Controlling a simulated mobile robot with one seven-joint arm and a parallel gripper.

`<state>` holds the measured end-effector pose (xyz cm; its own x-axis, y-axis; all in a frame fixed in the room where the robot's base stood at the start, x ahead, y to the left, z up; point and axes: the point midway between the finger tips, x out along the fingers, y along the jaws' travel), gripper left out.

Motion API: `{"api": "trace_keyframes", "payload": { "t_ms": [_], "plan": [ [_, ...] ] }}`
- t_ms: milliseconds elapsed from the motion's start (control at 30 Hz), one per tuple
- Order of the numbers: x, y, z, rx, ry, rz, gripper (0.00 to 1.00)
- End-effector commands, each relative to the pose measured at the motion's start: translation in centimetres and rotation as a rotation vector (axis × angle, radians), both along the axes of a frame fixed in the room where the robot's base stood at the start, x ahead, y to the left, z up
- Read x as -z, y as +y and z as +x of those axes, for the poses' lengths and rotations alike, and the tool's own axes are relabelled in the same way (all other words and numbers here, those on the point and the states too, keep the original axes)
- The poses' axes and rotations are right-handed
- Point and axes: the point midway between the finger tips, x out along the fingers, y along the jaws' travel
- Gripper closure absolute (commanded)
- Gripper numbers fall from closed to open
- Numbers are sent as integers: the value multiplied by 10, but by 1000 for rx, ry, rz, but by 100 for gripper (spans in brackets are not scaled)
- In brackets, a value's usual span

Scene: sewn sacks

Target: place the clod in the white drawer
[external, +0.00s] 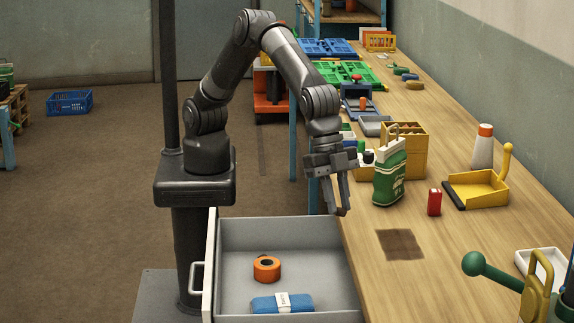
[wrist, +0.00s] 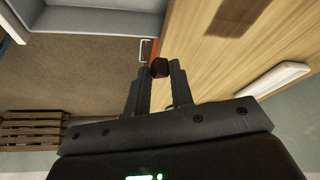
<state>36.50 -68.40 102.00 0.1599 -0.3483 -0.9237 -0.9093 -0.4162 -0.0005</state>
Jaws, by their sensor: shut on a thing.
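The clod (wrist: 159,67) is a small dark lump in the wrist view. My gripper (wrist: 162,70) is shut on it at the fingertips.
The wooden table (external: 440,240) lies right of the drawer. A green-and-white bag (external: 390,172), a red box (external: 434,202) and a yellow dustpan (external: 480,188) stand on it. A dark square patch (external: 400,244) is on the tabletop. The drawer's back part is clear.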

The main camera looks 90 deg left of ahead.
Motion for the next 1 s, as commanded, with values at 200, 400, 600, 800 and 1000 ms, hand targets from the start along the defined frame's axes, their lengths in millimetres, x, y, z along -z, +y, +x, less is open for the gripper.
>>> {"api": "trace_keyframes", "payload": {
  "t_ms": [200,400,600,800,1000],
  "plan": [
    [29,11,-18,178,5,4,100],
    [69,27,-43,468,4,2,100],
    [103,44,-73,770,3,0,100],
    [134,66,-107,1101,4,-1,100],
    [159,92,-146,1468,2,-4,100]
  ]
}}
